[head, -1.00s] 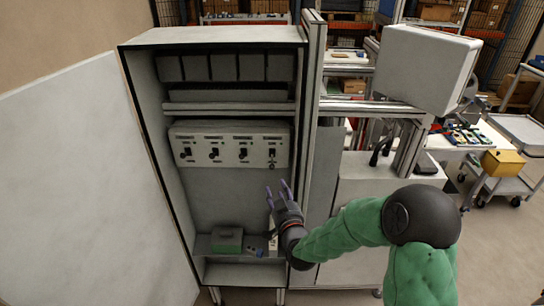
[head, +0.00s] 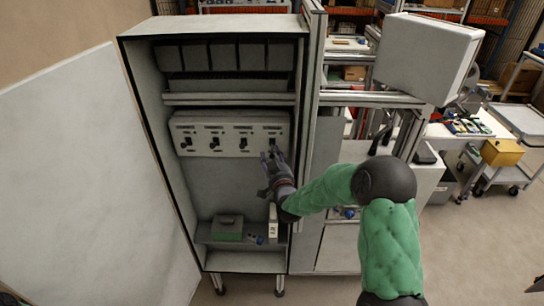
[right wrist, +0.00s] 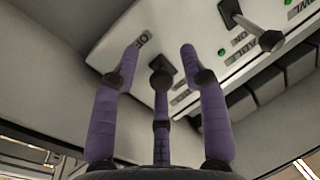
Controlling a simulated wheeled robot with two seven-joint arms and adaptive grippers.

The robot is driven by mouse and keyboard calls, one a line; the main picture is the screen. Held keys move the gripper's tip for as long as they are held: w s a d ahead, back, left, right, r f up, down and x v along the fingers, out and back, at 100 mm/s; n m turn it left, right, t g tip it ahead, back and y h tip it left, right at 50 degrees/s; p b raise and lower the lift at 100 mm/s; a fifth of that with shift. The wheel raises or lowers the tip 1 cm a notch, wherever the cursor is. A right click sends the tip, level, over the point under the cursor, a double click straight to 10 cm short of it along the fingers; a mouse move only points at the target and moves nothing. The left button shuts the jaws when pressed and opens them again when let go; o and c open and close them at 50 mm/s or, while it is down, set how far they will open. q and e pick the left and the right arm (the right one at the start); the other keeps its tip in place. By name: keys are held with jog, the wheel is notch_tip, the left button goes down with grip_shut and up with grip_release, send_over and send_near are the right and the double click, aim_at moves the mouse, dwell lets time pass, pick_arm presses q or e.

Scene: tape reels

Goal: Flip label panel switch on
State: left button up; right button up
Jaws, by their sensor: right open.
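The light grey switch panel (head: 229,132) spans the open cabinet and has several dark toggle switches in a row. Its labels are too small to read in the head view. My right gripper (head: 271,157) is at the panel's right end, just below the rightmost switch (head: 272,142). In the right wrist view, its purple fingers (right wrist: 162,58) are open and spread around that switch's round-ended lever (right wrist: 161,81). An "ON" mark shows beside it. I cannot tell whether a finger touches the lever. A neighbouring switch (right wrist: 262,36) with a green light stands clear.
The cabinet's right post (head: 309,130) stands close beside my right forearm. A shelf bar (head: 230,99) crosses above the panel. A green box (head: 227,228) sits on the lower shelf. The space directly below the panel is largely free.

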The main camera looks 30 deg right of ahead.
jog(key=shift+w, duration=0.15)
grip_shut()
jog(key=shift+f, duration=0.1)
